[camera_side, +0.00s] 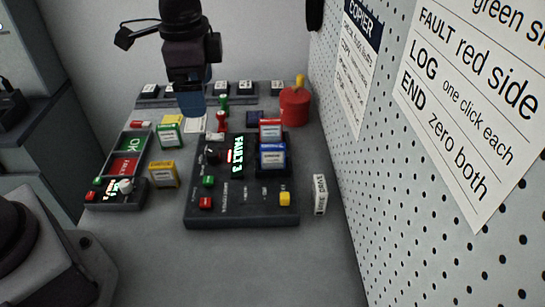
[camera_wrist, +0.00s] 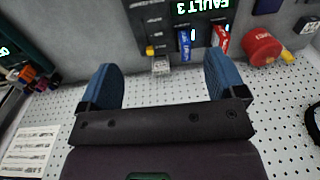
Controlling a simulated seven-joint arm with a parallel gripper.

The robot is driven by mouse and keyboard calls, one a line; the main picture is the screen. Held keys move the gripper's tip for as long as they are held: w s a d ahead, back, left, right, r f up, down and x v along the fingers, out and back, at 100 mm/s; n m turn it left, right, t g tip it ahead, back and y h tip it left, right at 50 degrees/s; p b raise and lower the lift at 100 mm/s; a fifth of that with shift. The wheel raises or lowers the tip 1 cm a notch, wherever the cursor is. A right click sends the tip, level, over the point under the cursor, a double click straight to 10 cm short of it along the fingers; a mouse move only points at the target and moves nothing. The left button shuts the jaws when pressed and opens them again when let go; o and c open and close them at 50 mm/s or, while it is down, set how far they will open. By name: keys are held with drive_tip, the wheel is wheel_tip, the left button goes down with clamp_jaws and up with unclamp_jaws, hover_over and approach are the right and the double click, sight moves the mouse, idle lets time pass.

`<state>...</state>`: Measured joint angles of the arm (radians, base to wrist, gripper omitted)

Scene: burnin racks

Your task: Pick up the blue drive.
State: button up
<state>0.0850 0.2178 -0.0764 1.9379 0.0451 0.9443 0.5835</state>
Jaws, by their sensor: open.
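The blue drive (camera_side: 272,157) stands in a slot on the right side of the dark copier console (camera_side: 240,217), just in front of a red drive (camera_side: 270,130). In the wrist view the blue drive (camera_wrist: 185,46) is near the top, left of the red drive (camera_wrist: 221,38). My gripper (camera_side: 192,104) hangs above the back left of the console in the side view, apart from the blue drive. In the wrist view the blue fingers of my gripper (camera_wrist: 162,80) are spread wide with nothing between them.
The console display (camera_side: 238,155) reads "FAULT 3". Yellow (camera_side: 163,174) and green (camera_side: 168,136) drives stand left of the console. A red cylinder (camera_side: 295,106) with a yellow top stands behind. A pegboard (camera_side: 440,230) walls the right side. The table's front is clear.

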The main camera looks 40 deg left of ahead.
drive_tip(key=w+d+f+m+g, duration=0.1)
drive_tip(key=w+d+f+m, duration=0.3)
drive_tip(key=w+f+m, duration=0.45)
drive_tip(key=m, duration=0.9)
approach(273, 145)
drive_tip(key=shift+s+a+f+m, duration=0.2)
drive_tip(key=shift+s+m, duration=0.15)
wheel_tip(273, 145, down, 6)
drive_tip(key=shift+r, duration=0.1)
wheel_tip(273, 145, down, 6)
drive_tip(key=shift+w+d+f, duration=0.1)
drive_tip(key=shift+d+f, duration=0.05)
drive_tip(key=shift+f, duration=0.1)
drive_tip(key=c, duration=1.1)
drive_tip(key=shift+r, duration=0.1)
